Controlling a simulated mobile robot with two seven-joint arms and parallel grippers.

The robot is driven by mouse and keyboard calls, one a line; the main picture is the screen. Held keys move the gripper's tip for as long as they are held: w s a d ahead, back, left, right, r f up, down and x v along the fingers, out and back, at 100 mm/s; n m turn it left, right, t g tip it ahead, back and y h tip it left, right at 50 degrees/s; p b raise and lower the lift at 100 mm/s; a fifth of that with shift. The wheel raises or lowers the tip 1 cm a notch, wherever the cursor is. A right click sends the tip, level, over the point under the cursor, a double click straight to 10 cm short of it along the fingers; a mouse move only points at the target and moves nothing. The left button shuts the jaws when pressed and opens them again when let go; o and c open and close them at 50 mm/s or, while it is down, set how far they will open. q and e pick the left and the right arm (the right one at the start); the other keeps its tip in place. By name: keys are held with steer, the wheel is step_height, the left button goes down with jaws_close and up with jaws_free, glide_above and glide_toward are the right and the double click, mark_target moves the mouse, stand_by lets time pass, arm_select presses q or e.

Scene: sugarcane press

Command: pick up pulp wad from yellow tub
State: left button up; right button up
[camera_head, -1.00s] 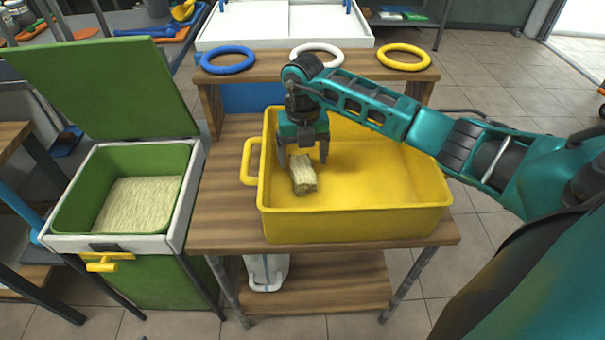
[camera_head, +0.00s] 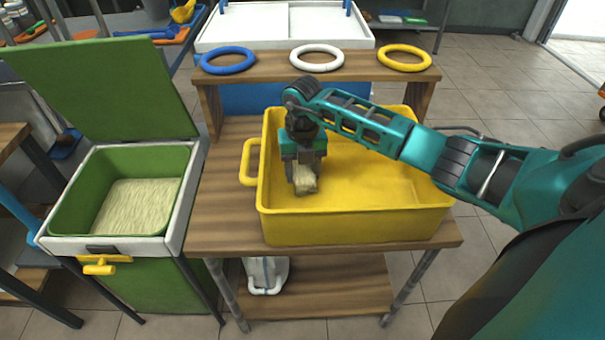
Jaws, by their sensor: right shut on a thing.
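The yellow tub (camera_head: 350,222) stands on a wooden table. The pulp wad (camera_head: 305,182) is a small pale straw-coloured block inside the tub, near its left end. My right gripper (camera_head: 303,176) is down inside the tub, pointing downward, and is shut on the wad. The fingers cover the wad's upper part. I cannot tell whether the wad still touches the tub floor. My left gripper is not in view.
A green bin (camera_head: 70,210) with its lid raised stands left of the table, with pale fibre inside. A wooden shelf behind the tub bears a blue ring (camera_head: 228,69), a white ring (camera_head: 317,66) and a yellow ring (camera_head: 404,67). The tub's right side is empty.

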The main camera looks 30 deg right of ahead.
steer(key=shift+c, duration=1.1)
steer(key=shift+r, duration=0.1)
